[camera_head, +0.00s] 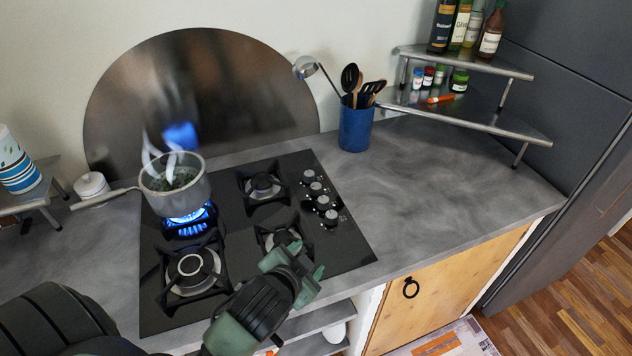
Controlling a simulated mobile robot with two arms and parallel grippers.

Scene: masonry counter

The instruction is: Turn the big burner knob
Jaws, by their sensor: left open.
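The black gas hob (345,256) is set into the grey counter, with several silver knobs (323,203) in a row along its right side. Which knob belongs to the big burner cannot be told from marks at this size. The front left burner (190,268) looks the largest and shows no flame. The back left burner (188,221) has a blue flame under a steaming pot. My left gripper (307,260) is open and empty above the hob's front right corner, in front of the knobs and apart from them. It partly hides the front right burner (279,238). My right gripper is out of view.
The steel pot (174,186) has its handle pointing left. A blue utensil holder (355,130) stands behind the hob's right side, and a two-tier corner shelf (466,62) holds bottles and jars. The counter right of the knobs is clear.

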